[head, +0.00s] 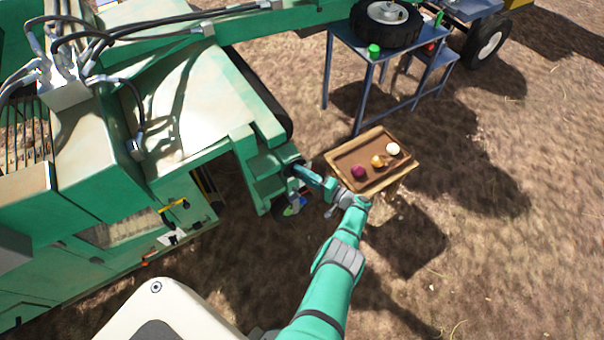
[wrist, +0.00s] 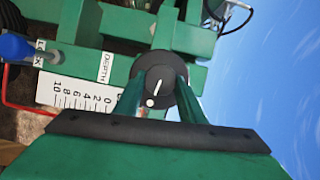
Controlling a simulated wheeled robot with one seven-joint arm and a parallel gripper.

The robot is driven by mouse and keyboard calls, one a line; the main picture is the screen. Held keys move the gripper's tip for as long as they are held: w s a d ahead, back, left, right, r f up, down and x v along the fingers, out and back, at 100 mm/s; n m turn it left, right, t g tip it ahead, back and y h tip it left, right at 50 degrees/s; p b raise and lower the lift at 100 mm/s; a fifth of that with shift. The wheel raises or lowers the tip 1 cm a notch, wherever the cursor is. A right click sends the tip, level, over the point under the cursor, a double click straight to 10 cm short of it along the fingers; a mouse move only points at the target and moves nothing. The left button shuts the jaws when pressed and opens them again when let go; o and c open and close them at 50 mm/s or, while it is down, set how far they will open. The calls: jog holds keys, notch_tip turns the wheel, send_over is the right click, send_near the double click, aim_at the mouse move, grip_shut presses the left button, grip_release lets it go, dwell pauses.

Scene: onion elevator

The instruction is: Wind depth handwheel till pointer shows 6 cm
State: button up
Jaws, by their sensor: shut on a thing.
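The depth handwheel (wrist: 158,76) is a black round wheel with a white line on its face, in the middle of the wrist view. My gripper (wrist: 157,92) is shut on it, one green finger on each side. A white scale (wrist: 75,96) with numbers from 0 to 10 lies to the left of the wheel, under a DEPTH label (wrist: 107,67). My fingers and palm cover part of the wheel and the scale's near edge. I cannot make out the pointer or its reading. In the head view my gripper (head: 300,171) reaches the green machine's right end; the wheel is hidden there.
A blue-knobbed lever (wrist: 15,47) by a LOCK label (wrist: 45,52) stands left of the scale. A wooden tray (head: 411,168) with onions is close beside my wrist. A metal table (head: 345,42) with a tyre stands behind. Bare ground lies to the right.

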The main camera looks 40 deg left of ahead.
jog(key=o, duration=1)
jog(key=shift+o, duration=0.2)
jog(key=d, duration=1.1)
jog(key=shift+r, duration=0.15)
